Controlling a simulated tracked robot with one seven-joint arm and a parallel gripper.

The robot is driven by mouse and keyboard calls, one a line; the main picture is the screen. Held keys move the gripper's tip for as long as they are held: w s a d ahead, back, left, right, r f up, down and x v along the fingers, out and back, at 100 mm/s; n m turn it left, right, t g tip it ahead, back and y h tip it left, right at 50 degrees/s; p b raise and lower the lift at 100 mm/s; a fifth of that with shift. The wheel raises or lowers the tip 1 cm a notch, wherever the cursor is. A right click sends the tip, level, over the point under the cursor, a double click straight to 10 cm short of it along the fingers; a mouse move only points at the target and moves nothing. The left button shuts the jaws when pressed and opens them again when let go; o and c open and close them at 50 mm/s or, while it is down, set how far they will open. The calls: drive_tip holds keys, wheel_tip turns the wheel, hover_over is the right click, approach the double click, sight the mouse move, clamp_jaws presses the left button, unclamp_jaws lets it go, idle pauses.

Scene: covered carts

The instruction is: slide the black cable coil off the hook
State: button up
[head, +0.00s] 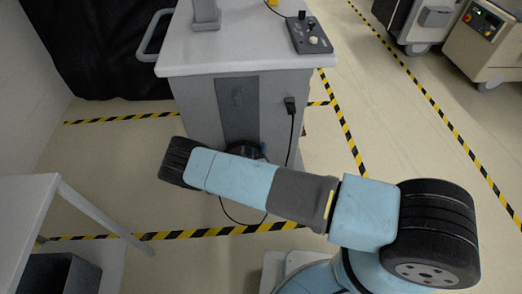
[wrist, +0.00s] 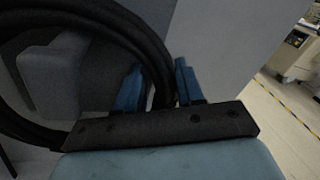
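The black cable coil (wrist: 150,45) fills the upper left of the wrist view as a thick curved loop. A grey bracket-like piece (wrist: 55,75), which looks like the hook, shows inside the loop; whether the coil rests on it is unclear. My gripper (wrist: 160,75) has one blue finger on each side of the coil's right-hand strands. The strands nearly fill the gap, and I cannot tell whether the fingers press on them. In the head view only a dark bit of the coil (head: 243,149) shows at the cart's side; my arm hides the rest and the gripper.
The grey cart (head: 190,110) has a control box (head: 308,35) on top and a plugged cable (head: 290,104) down its side. A white table (head: 30,210) stands at lower left. Other carts (head: 478,45) stand at upper right. Floor between the striped lines on the right is clear.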

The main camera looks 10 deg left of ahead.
clamp_jaws()
drive_tip(key=shift+c, duration=0.9)
unclamp_jaws()
clamp_jaws()
